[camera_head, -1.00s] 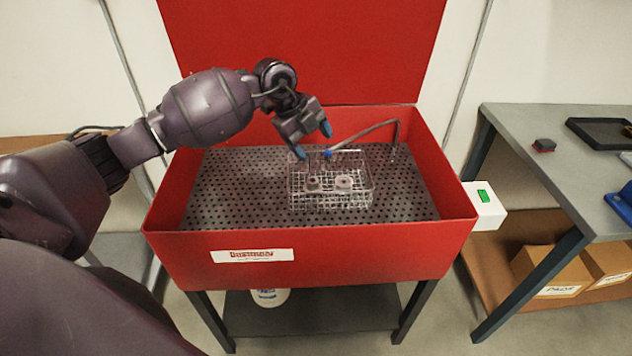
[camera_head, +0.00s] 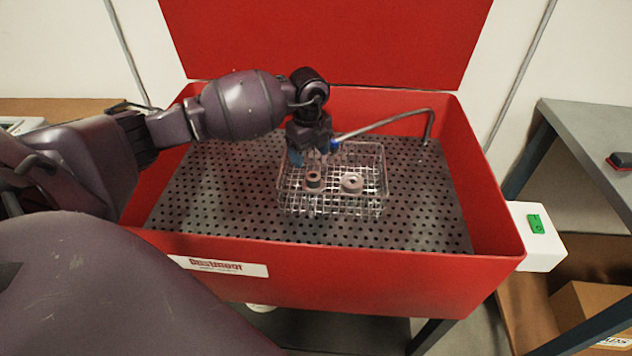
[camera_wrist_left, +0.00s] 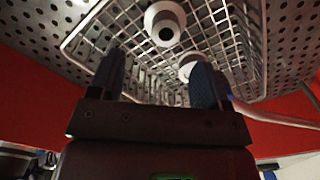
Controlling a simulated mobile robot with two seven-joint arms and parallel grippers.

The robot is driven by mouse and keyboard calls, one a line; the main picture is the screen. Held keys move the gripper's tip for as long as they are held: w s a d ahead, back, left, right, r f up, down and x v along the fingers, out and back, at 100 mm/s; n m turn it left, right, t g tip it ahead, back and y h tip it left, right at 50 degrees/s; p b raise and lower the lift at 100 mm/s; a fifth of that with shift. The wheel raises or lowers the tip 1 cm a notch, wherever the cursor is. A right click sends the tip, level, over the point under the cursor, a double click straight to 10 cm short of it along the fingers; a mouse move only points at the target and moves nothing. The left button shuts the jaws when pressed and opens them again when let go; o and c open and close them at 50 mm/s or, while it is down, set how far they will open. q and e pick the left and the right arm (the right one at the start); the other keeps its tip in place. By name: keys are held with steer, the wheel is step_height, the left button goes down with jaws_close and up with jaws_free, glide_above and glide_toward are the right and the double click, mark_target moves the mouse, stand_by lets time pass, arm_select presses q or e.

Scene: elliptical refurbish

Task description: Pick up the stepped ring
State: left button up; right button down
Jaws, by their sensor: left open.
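Two pale, round parts with holes lie in a wire basket (camera_head: 330,210). The left part (camera_head: 313,182) has a narrower collar on a wider flange and looks stepped. The right part (camera_head: 351,182) is a lower, thick ring; I cannot tell for sure which is the stepped ring. My left gripper (camera_head: 315,156) is open and empty, pointing down over the back left of the basket, behind and above the parts. In the left wrist view, one part (camera_wrist_left: 165,24) lies beyond the fingers (camera_wrist_left: 158,72), and the other (camera_wrist_left: 188,66) is partly hidden by the right finger.
The basket's wire walls stand around the parts, on the perforated floor (camera_head: 225,195) of a red washer tub (camera_head: 380,275). A bent pipe with a blue tip (camera_head: 385,123) reaches close to my gripper from the right. A grey table (camera_head: 590,135) stands at right.

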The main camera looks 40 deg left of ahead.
mark_target(313, 175)
arm_select(q)
step_height(313, 175, down, 3)
steer(key=shift+f, duration=0.1)
steer(key=shift+f+b, duration=0.35)
steer(key=shift+f, duration=0.05)
steer(key=f, duration=0.2)
steer(key=f+b, duration=0.1)
steer(key=f, duration=0.1)
steer(key=shift+w+d, duration=0.25)
steer(key=shift+w, duration=0.1)
steer(key=shift+f, duration=0.5)
steer(key=shift+r, duration=0.1)
steer(key=c, duration=1.2)
